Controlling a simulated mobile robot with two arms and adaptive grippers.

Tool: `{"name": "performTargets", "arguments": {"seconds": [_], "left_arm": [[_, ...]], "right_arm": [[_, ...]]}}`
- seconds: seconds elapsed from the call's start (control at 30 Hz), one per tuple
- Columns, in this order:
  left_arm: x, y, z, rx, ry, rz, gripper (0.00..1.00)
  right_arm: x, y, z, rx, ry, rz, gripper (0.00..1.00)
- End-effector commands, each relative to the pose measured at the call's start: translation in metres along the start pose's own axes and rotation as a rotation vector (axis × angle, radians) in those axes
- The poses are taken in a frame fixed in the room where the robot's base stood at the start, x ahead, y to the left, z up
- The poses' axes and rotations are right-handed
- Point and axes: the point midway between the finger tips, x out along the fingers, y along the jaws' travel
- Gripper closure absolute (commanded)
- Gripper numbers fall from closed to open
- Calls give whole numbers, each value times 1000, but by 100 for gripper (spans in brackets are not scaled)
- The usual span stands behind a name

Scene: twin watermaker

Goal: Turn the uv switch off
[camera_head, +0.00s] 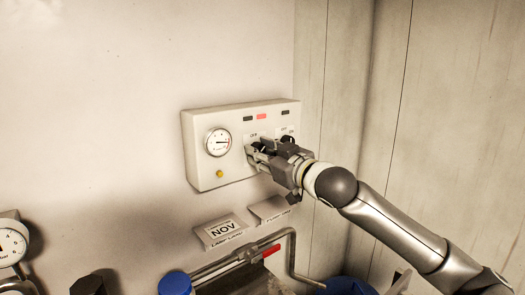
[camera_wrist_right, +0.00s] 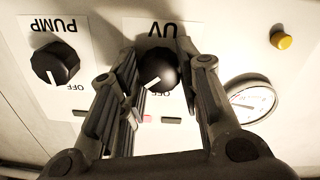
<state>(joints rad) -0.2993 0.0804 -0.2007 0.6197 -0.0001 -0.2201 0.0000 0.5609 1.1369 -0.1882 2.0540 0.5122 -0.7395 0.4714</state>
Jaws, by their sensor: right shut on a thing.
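The UV switch is a round black knob (camera_wrist_right: 157,68) on the front of a white control box (camera_head: 192,140). My right gripper (camera_head: 256,150) is at the box face, and in the right wrist view its two fingers (camera_wrist_right: 155,66) are closed around the knob's sides. That view shows the box upside down. In the head view my gripper largely hides the knob. My left gripper is not in view.
A black PUMP knob (camera_wrist_right: 55,64) sits beside the UV knob, its mark toward OFF. A gauge (camera_head: 218,142), a yellow button (camera_head: 220,174) and a lit red lamp (camera_head: 261,116) are on the box. Below are a red-handled valve (camera_head: 271,251) and a blue cap (camera_head: 175,284).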

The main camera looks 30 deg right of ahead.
Motion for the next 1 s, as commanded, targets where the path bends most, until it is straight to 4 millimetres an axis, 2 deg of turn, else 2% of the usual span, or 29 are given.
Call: {"name": "performTargets", "arguments": {"seconds": [0.6, 1.0], "left_arm": [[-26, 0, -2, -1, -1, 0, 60], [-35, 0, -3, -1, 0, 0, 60]], "right_arm": [[0, 0, -2, -568, 17, 0, 92], [0, 0, 0, -792, 25, 1, 92]]}}
